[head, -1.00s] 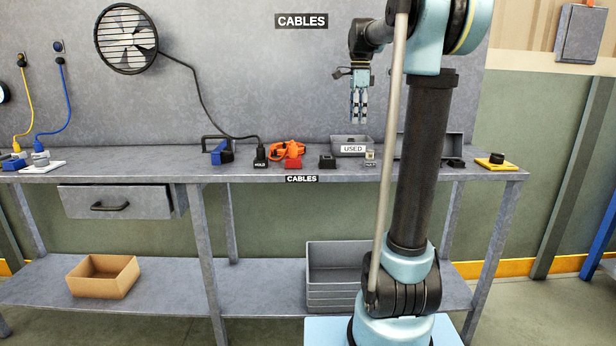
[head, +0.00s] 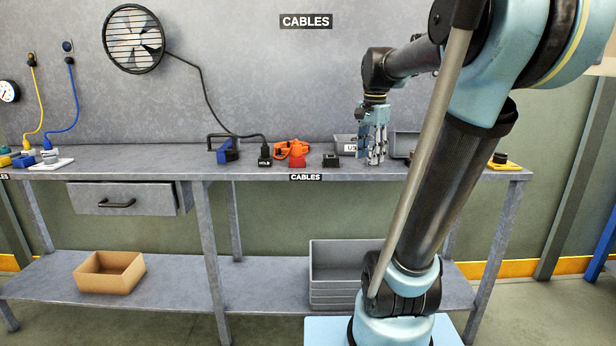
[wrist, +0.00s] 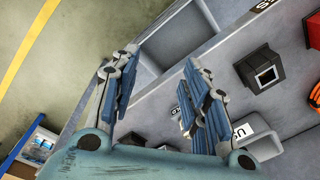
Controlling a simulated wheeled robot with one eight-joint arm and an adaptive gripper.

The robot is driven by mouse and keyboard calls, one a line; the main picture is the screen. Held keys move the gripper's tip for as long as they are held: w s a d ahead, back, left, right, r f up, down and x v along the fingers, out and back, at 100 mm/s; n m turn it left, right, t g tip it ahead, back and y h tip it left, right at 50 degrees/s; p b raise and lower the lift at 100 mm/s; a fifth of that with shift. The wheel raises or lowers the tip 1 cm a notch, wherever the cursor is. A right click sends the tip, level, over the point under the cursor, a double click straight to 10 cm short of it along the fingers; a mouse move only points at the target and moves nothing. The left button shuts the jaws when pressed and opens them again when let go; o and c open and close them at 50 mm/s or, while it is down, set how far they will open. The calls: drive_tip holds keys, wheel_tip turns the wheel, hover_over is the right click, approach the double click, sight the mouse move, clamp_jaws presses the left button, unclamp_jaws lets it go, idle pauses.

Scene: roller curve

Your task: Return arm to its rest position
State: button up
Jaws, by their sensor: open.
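My arm (head: 440,190) stands at the right of the head view and leans to the right, its forearm reaching back left over the bench. My gripper (head: 373,162) points down near the front of the grey "USED" bin (head: 345,142), partly covering it. In the wrist view the two blue-grey fingers (wrist: 160,90) are spread apart with nothing between them. The bench edge and part of the bench top (wrist: 225,75) show beyond the fingers. Whether the fingertips touch the bench is unclear.
A black socket block (head: 331,160), a red block (head: 298,160) and an orange cable bundle (head: 291,148) sit left of my gripper. A yellow base with a black knob (head: 502,162) is at the right end. A drawer (head: 130,198) stands out at left.

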drive_tip(key=s+f+n+t, duration=0.1)
drive_tip(key=s+f+n, duration=0.9)
drive_tip(key=s+f, duration=0.9)
wheel_tip(320, 180, down, 4)
drive_tip(key=shift+s+r+n, duration=0.1)
drive_tip(key=shift+s+n, duration=0.25)
drive_tip(key=shift+n, duration=0.05)
drive_tip(key=shift+w+f, duration=0.25)
drive_tip(key=shift+w, duration=0.15)
